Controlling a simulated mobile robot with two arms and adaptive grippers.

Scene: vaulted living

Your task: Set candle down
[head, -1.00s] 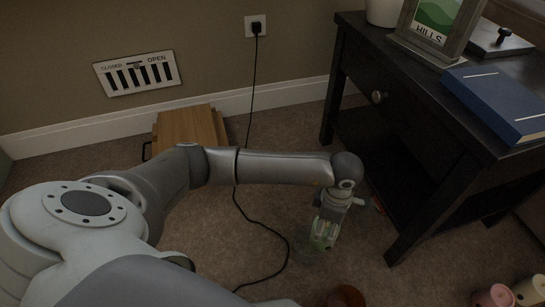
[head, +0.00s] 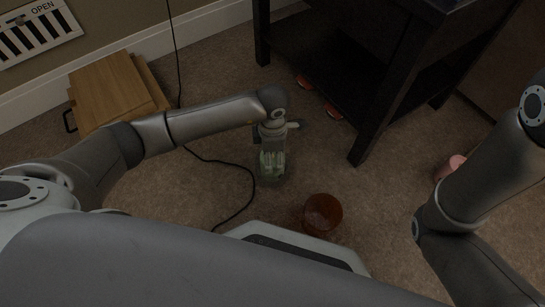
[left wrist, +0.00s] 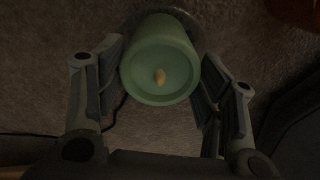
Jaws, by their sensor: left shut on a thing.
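A green candle (left wrist: 160,62) with a pale wick spot at its centre sits between the fingers of my left gripper (left wrist: 160,82) in the left wrist view. The left gripper (head: 272,160) is shut on it. In the head view the gripper points down over the carpet (head: 220,178), and the candle's green (head: 272,166) shows only partly between the fingers. I cannot tell whether the candle's base touches the carpet. My right arm enters at the right of the head view, but its gripper is out of view.
An amber glass (head: 322,214) stands near the candle, toward my base. A black cable (head: 215,162) runs along the carpet to its left. A wooden box (head: 112,92) and pink candle (head: 451,166) are farther off.

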